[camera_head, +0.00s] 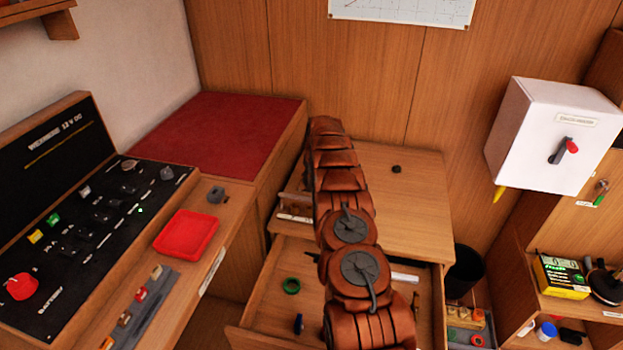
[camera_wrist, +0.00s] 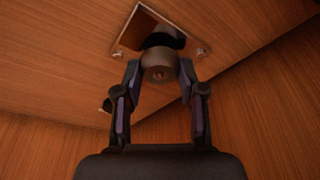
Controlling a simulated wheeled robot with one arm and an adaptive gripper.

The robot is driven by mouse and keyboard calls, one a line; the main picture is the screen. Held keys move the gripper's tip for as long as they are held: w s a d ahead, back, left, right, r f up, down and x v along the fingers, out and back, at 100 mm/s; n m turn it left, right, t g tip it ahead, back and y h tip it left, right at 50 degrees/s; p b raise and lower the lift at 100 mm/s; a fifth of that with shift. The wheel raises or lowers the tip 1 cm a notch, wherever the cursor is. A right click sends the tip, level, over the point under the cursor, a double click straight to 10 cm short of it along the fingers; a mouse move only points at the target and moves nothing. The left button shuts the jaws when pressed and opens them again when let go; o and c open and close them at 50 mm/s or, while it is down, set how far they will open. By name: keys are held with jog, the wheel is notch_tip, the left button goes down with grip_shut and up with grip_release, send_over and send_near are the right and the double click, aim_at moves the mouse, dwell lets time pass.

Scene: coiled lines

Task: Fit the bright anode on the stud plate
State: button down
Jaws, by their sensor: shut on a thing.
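In the wrist view my gripper (camera_wrist: 160,74) has its two fingers on either side of a round grey-brown piece, which I take to be the anode (camera_wrist: 160,61). It is shut on it. The near end of the piece has a small hole in its middle. Just beyond it is a square metal plate (camera_wrist: 128,38) with screws at its corners, set on wood, which I take to be the stud plate. A dark round part shows between piece and plate; I cannot tell whether they touch. In the head view my arm hides gripper, piece and plate.
In the head view an open drawer (camera_head: 258,312) holds a green ring (camera_head: 291,286) and other small things. A red tray (camera_head: 187,234) lies by the switch panel (camera_head: 85,215) at left. A white switch box (camera_head: 548,105) hangs at right, above a black bin (camera_head: 464,269).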

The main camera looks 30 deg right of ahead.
jog(key=shift+f+b, duration=0.3)
jog(key=shift+f, duration=0.3)
jog(key=c, duration=0.6)
grip_release()
jog(key=shift+r, duration=3)
jog(key=shift+r, duration=0.15)
